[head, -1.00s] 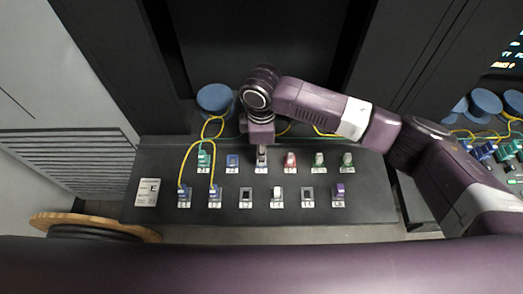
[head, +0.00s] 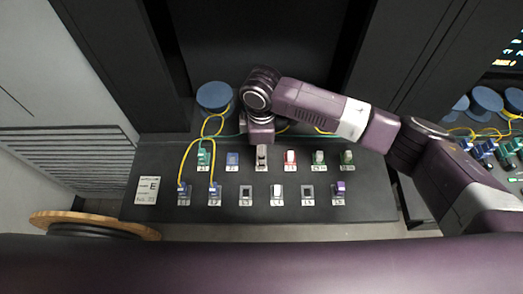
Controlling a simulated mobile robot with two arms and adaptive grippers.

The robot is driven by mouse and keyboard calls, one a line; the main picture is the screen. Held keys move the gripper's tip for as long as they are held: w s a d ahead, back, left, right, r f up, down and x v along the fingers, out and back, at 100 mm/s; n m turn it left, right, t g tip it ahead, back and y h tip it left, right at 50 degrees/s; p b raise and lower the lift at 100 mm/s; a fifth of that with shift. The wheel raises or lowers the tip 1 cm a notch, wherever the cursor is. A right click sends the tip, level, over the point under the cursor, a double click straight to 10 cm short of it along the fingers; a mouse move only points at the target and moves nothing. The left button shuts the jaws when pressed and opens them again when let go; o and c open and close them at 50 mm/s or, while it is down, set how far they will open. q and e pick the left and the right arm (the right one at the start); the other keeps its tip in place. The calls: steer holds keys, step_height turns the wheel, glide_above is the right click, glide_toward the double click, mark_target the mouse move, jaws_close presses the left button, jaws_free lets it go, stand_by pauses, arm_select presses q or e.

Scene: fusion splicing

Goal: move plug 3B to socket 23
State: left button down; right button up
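A dark panel (head: 300,206) carries two rows of small sockets with coloured plugs; the labels are too small to read surely, so I cannot tell which is plug 3B or socket 23. My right gripper (head: 262,158) points down over the third place from the left in the back row. Its grey fingers cover that place, and whether they hold a plug is hidden. My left gripper is not in view.
Yellow cables (head: 187,152) loop from plugs at the panel's left to a blue spool (head: 214,96) behind. The front row includes empty-looking sockets (head: 307,191).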

step_height(320, 180, up, 12)
stand_by(0.7)
